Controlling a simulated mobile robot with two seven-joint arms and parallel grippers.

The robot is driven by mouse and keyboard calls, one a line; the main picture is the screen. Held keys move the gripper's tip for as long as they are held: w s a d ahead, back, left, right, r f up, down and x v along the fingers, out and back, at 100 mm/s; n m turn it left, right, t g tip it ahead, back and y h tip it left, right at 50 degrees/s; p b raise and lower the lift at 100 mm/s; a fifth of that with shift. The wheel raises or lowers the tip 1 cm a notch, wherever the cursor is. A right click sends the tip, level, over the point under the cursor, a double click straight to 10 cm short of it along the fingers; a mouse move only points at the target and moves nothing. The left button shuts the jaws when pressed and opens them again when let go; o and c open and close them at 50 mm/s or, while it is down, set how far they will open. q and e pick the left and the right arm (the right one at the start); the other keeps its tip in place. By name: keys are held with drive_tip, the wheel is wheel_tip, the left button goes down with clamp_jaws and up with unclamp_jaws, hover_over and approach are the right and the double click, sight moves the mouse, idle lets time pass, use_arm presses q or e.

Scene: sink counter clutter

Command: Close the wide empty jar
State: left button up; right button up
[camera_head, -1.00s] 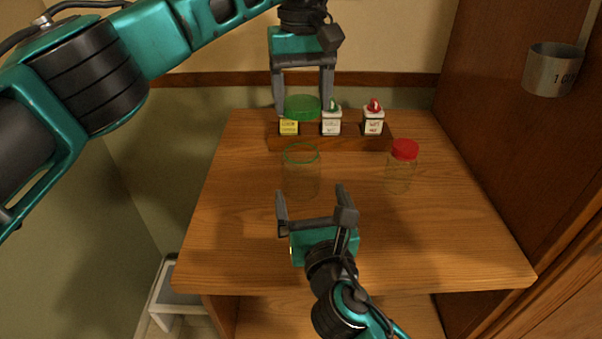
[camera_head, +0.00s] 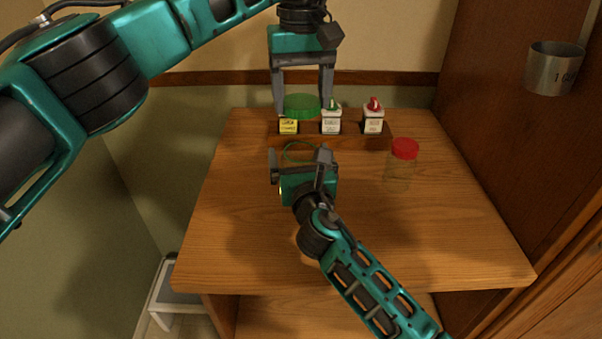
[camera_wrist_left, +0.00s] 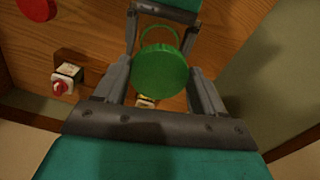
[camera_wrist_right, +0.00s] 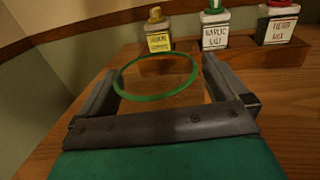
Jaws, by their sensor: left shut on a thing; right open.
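The wide clear jar with a green rim (camera_head: 299,150) stands open on the wooden counter, mostly hidden behind my right gripper in the head view. Its green rim (camera_wrist_right: 157,77) shows between the fingers in the right wrist view. My right gripper (camera_head: 297,163) is open, with its fingers on either side of the jar; contact cannot be told. My left gripper (camera_head: 302,106) is shut on the green lid (camera_head: 302,105), held above and behind the jar. The lid (camera_wrist_left: 160,70) also shows between the fingers in the left wrist view, with part of the jar rim beyond it.
A smaller clear jar with a red lid (camera_head: 403,163) stands to the right. A wooden rack (camera_head: 350,142) at the back holds a yellow-labelled bottle (camera_head: 288,126), a green-capped bottle (camera_head: 331,122) and a red-capped bottle (camera_head: 373,120). A metal cup (camera_head: 553,68) hangs at right. The front counter is clear.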

drive_tip(key=shift+c, duration=0.4)
drive_tip(key=c, duration=1.3)
use_arm(q)
drive_tip(key=shift+f, duration=2.45)
use_arm(e)
drive_tip(key=shift+o, duration=0.2)
use_arm(q)
drive_tip(key=shift+f, duration=0.1)
drive_tip(key=shift+f, duration=0.8)
drive_tip(key=shift+f, duration=0.55)
use_arm(e)
clamp_jaws()
use_arm(q)
drive_tip(key=m, duration=0.9)
drive_tip(key=shift+a+m, duration=0.2)
drive_tip(key=shift+m, duration=0.2)
